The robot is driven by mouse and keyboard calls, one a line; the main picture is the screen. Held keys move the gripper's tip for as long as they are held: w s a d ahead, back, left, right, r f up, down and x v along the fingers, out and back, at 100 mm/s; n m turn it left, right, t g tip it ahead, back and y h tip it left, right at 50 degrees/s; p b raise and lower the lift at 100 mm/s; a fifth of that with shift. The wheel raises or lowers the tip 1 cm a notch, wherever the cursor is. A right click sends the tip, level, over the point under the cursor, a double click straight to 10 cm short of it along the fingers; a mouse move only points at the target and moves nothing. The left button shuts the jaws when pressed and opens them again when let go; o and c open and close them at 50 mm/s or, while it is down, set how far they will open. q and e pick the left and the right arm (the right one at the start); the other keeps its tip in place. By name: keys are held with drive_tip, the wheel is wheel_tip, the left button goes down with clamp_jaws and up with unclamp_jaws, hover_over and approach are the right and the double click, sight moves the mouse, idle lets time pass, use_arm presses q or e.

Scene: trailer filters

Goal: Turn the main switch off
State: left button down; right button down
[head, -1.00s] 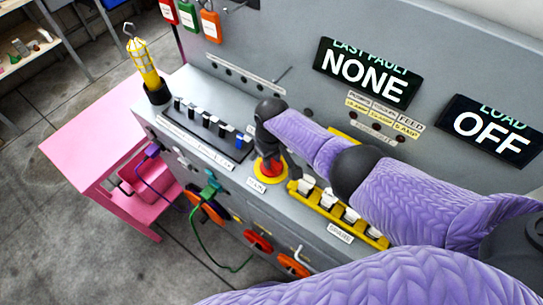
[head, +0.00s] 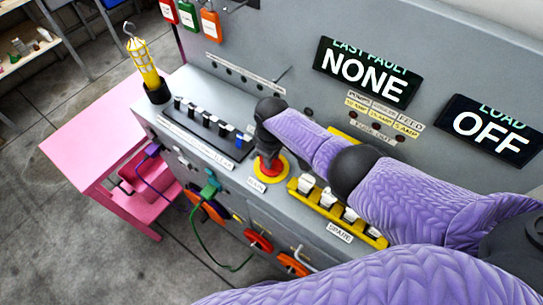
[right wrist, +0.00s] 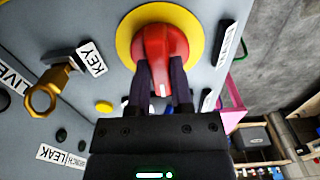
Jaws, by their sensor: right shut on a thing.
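The main switch (right wrist: 166,48) is a red knob with a white mark on a round yellow plate (right wrist: 198,28), set on the grey panel. In the head view the yellow plate (head: 271,179) shows beside the MAIN label (head: 257,185), with the knob (head: 262,161) partly covered by my gripper. My right gripper (right wrist: 164,92) is shut on the red knob, one dark finger on each side of its grip bar. In the head view my right gripper (head: 268,148) comes down on the knob from above. My left gripper is not in view.
A yellow strip with white switches (head: 327,200) lies right of the knob. A row of rocker switches (head: 207,124) is on the left. A brass key (right wrist: 45,92) stands near the knob. Displays read NONE (head: 367,73) and OFF (head: 490,130). A yellow caged lamp (head: 143,62) stands far left.

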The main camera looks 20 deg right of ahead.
drive_tip(key=c, duration=0.7)
unclamp_jaws()
drive_tip(key=shift+o, duration=0.9)
drive_tip(key=shift+r, duration=0.1)
wheel_tip(320, 180, up, 9)
drive_tip(key=p, duration=0.4)
drive_tip(key=shift+p, duration=0.4)
drive_tip(key=shift+r, duration=0.4)
